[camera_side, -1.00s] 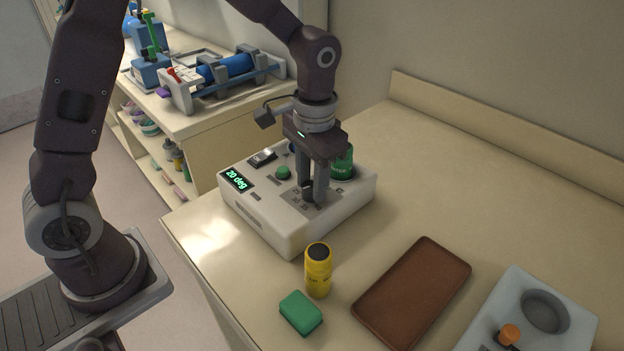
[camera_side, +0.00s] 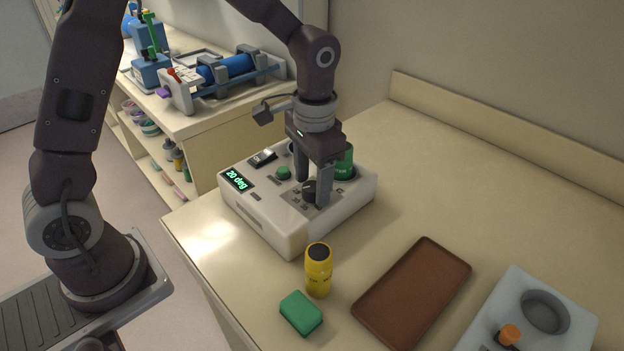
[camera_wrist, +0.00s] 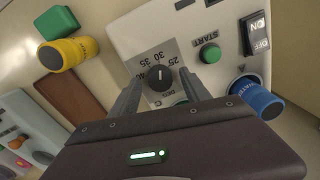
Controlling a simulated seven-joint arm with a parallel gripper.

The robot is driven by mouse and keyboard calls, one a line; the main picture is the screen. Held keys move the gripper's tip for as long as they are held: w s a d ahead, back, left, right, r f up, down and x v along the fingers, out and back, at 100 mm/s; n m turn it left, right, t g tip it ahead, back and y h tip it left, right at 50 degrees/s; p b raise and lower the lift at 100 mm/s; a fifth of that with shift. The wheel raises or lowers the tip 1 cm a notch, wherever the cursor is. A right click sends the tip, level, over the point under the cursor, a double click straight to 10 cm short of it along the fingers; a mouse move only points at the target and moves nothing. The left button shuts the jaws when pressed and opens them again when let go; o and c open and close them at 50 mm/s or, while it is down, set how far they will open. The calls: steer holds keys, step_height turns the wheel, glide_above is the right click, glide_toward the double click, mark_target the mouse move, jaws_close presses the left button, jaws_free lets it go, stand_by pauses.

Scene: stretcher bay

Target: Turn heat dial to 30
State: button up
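The dark heat dial (camera_side: 309,189) sits on top of the white warmer box (camera_side: 272,222), on a grey plate with printed numbers. The box display (camera_side: 236,179) reads 20 deg. My gripper (camera_side: 313,192) points down over the dial with its fingers apart, one on each side of it. In the wrist view the dial (camera_wrist: 160,78) shows between the fingertips, with visible gaps and a pale pointer mark. The numbers 25, 30 and 35 appear upside down around it there. The fingers look clear of the dial, though their exact height is hard to tell.
The box also carries a green START button (camera_wrist: 210,53), an ON/OFF rocker (camera_wrist: 255,32), a green bottle (camera_side: 345,163) and a blue WATER bottle (camera_wrist: 256,98). A yellow bottle (camera_side: 318,271), green block (camera_side: 301,313), brown tray (camera_side: 369,308) and grey unit (camera_side: 572,322) stand nearby.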

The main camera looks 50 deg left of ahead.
mark_target(313, 188)
step_height(313, 188, up, 7)
steer(key=shift+d+r, duration=0.1)
steer(key=shift+d, duration=0.05)
stand_by(0.4)
steer(key=shift+s, duration=0.1)
steer(key=s+a+r+t, duration=0.1)
steer(key=s+r, duration=0.1)
steer(key=s, duration=0.5)
steer(key=s+a+r+n+t, duration=0.1)
steer(key=s+r+t, duration=0.1)
steer(key=s, duration=0.4)
steer(key=s+a+r+n+t, duration=0.1)
steer(key=s+r+t, duration=0.1)
steer(key=s, duration=0.5)
steer(key=shift+s+a+r+h, duration=0.3)
steer(key=shift+s+a+r, duration=0.1)
steer(key=shift+r, duration=0.1)
steer(key=shift+w, duration=0.1)
steer(key=shift+c, duration=0.2)
